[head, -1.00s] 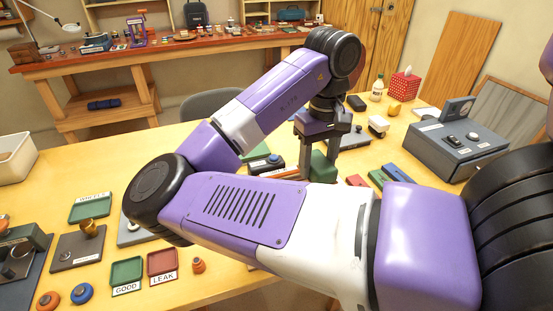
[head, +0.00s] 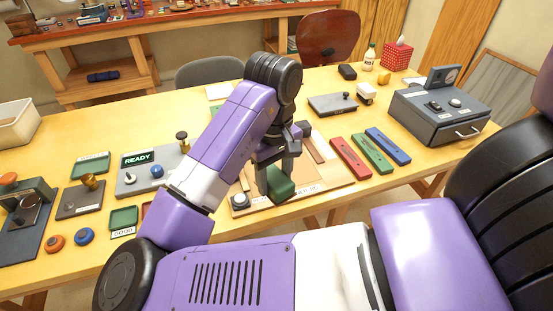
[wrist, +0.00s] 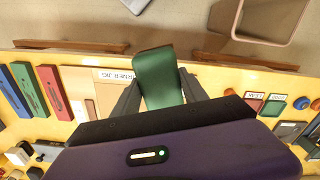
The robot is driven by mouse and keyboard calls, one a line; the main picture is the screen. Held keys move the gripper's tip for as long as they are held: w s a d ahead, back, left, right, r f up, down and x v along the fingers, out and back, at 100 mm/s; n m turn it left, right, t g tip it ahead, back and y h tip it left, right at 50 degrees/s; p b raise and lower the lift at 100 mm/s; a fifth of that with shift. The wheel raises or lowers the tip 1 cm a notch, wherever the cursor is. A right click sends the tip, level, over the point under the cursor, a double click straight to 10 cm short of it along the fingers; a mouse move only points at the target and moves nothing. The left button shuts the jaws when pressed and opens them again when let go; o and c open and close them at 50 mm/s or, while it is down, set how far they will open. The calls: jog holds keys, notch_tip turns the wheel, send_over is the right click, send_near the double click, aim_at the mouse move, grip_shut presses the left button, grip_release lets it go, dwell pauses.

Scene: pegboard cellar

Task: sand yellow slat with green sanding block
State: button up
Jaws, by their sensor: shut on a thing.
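A green sanding block (head: 281,187) is held between the fingers of my gripper (head: 276,168). In the wrist view the green block (wrist: 157,70) sits between the two dark fingers. The block is at the front part of a tan wooden jig board (head: 325,181) with a white label along its front edge. I cannot tell whether the block touches the board. A yellow slat cannot be picked out clearly; my arm and gripper cover part of the board. A narrow brown strip (head: 312,148) lies on the board behind and right of the gripper.
Red (head: 350,157), green (head: 374,153) and blue (head: 388,146) bars lie right of the board. A grey box with a gauge (head: 440,108) stands further right. A panel reading READY (head: 138,157) and small trays are on the left. The table's front edge is close to the board.

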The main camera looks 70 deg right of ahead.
jog(key=w+a+f+n, duration=0.3)
jog(key=w+a+f, duration=0.4)
jog(key=a, duration=0.4)
jog(key=w+a+f+n, duration=0.3)
jog(key=w+a+f, duration=0.4)
jog(key=a, duration=0.5)
notch_tip(320, 180, down, 3)
jog(key=shift+w+r, duration=0.15)
jog(key=shift+w, duration=0.25)
